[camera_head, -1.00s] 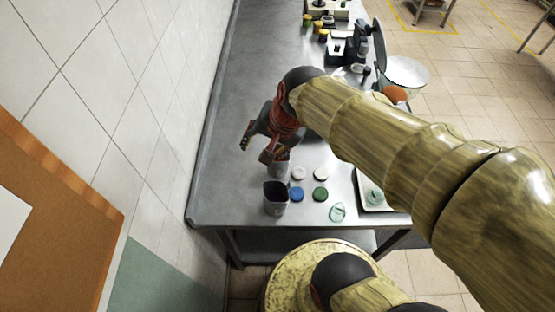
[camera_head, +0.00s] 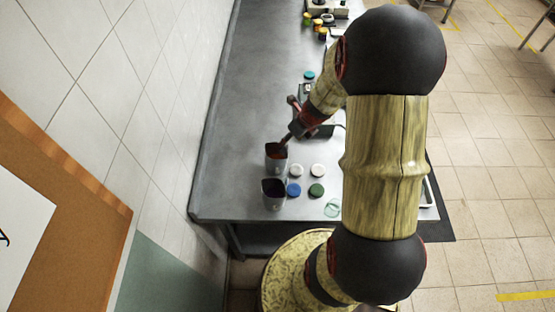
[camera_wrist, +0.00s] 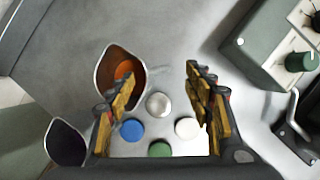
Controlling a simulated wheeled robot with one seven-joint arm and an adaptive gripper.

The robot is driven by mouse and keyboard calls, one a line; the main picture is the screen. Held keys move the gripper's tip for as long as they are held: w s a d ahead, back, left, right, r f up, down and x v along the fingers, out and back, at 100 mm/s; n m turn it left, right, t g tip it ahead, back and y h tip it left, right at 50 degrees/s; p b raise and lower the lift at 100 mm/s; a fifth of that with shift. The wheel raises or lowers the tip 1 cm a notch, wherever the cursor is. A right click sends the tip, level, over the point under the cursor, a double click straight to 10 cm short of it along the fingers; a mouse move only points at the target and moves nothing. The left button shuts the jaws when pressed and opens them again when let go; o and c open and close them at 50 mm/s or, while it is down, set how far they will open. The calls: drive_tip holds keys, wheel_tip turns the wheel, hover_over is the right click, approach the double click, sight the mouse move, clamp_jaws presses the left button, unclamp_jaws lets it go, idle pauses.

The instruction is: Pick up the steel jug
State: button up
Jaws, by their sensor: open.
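Two grey metal jugs stand at the near end of the bench. One jug (camera_head: 277,166) has something orange inside. It also shows in the wrist view (camera_wrist: 107,69), upper left. The other jug (camera_head: 275,203) stands nearer the bench's end and looks dark inside; the wrist view shows it (camera_wrist: 66,143) at lower left. I cannot tell which one the task names. My gripper (camera_head: 288,142) is open and empty, beside the orange-holding jug. In the wrist view the left finger of my gripper (camera_wrist: 158,82) overlaps that jug's edge; whether it touches is unclear.
Round lids lie right of the jugs: blue (camera_head: 294,190), green (camera_head: 316,190) and whitish ones (camera_head: 317,171). A clear glass piece (camera_head: 332,207) lies near the edge. A green-grey device (camera_wrist: 262,45) stands upper right in the wrist view. The wall runs along the left.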

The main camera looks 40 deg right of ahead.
drive_tip(key=b, duration=0.2)
hover_over(279, 156)
drive_tip(key=d, duration=0.2)
drive_tip(key=f, duration=0.3)
drive_tip(key=s+f, duration=0.1)
drive_tip(key=f, duration=0.1)
drive_tip(key=shift+d, duration=0.2)
drive_tip(key=c, duration=0.4)
clamp_jaws()
drive_tip(key=shift+r, duration=0.1)
